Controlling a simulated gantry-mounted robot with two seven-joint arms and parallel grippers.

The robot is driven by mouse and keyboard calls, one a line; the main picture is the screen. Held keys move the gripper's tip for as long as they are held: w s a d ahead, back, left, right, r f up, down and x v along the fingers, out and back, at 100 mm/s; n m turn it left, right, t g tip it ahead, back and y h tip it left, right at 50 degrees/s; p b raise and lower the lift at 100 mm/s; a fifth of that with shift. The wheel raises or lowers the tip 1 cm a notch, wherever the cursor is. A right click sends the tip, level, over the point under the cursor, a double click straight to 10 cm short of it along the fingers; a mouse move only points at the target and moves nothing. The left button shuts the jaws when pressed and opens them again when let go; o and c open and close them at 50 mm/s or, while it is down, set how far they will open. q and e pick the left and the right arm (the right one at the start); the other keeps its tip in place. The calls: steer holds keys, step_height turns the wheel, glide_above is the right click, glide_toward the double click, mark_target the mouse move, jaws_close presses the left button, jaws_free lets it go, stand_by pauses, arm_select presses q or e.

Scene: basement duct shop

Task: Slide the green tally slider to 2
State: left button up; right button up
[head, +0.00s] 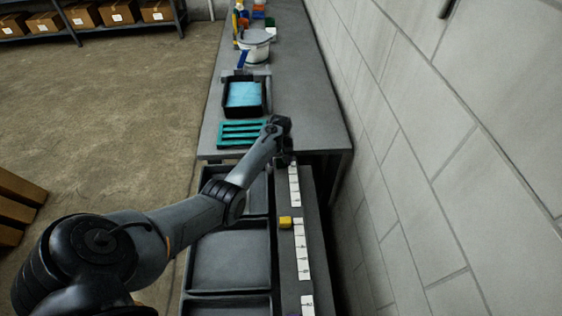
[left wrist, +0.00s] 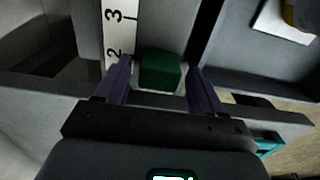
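The green tally slider (left wrist: 160,71) is a small green block in the left wrist view, next to a white numbered strip (left wrist: 117,28) that shows 2 and 3. The slider sits close to the 2, mostly on the side away from the 3. My left gripper (left wrist: 160,84) is open, with one dark finger on each side of the slider and a gap at both sides. In the head view my left gripper (head: 285,160) is over the far strip (head: 294,186) and hides the green slider. My right gripper is in neither view.
A yellow slider (head: 285,222) sits by a nearer strip (head: 302,250). Grey trays (head: 232,262) lie left of the rail. A green slotted rack (head: 243,134), a black bin (head: 243,97) and a white pot (head: 256,48) stand on the bench beyond. A block wall (head: 430,150) bounds the right.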

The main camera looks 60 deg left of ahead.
mark_target(280, 160)
arm_select(q)
steer(key=shift+d, duration=0.1)
steer(key=shift+r, duration=0.55)
step_height(280, 160, up, 10)
steer(key=p, duration=0.1)
steer(key=shift+f, duration=0.15)
steer(key=shift+s, duration=0.1)
